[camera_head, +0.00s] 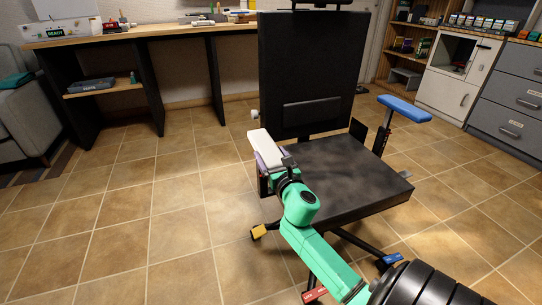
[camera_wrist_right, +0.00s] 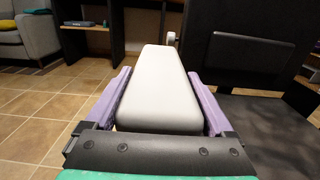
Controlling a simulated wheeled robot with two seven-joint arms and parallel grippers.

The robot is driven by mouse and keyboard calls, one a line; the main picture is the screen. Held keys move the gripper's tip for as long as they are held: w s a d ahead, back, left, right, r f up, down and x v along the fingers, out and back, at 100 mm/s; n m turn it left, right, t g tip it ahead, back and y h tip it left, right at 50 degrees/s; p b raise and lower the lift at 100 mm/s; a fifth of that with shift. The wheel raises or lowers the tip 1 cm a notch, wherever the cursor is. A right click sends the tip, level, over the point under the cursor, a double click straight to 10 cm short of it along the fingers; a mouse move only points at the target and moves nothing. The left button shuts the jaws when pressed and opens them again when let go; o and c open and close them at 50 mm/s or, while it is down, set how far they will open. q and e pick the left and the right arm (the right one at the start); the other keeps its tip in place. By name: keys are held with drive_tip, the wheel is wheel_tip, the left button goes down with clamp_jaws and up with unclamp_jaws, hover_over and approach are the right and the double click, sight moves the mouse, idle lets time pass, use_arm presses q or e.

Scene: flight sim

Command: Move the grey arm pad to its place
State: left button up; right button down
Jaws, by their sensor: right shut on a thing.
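The grey arm pad (camera_head: 264,146) is a pale, long rounded pad at the left side of the black office chair (camera_head: 310,70). My right gripper (camera_head: 268,160) is shut on it. In the right wrist view the pad (camera_wrist_right: 160,85) lies lengthwise between the two purple fingers of the gripper (camera_wrist_right: 162,112), pointing away from me. Below it in the head view is a dark upright at the chair's left side; whether the pad touches it I cannot tell. A blue arm pad (camera_head: 404,108) sits on the chair's right armrest post (camera_head: 383,136). My left gripper is not in view.
The chair's black seat (camera_head: 340,175) is empty. Its legs carry yellow (camera_head: 259,231), red (camera_head: 314,295) and blue (camera_head: 390,260) parts. A wooden desk (camera_head: 150,36) stands behind, grey drawers (camera_head: 512,100) at right, a sofa (camera_head: 25,110) at left. The tiled floor at left is clear.

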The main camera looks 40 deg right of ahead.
unclamp_jaws()
drive_tip(key=shift+f, duration=0.4)
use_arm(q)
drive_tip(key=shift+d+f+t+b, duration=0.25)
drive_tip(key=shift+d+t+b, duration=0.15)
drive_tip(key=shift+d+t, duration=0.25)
use_arm(e)
drive_tip(key=v, duration=1.4)
drive_tip(key=shift+s+a, duration=0.2)
drive_tip(key=shift+s, duration=0.1)
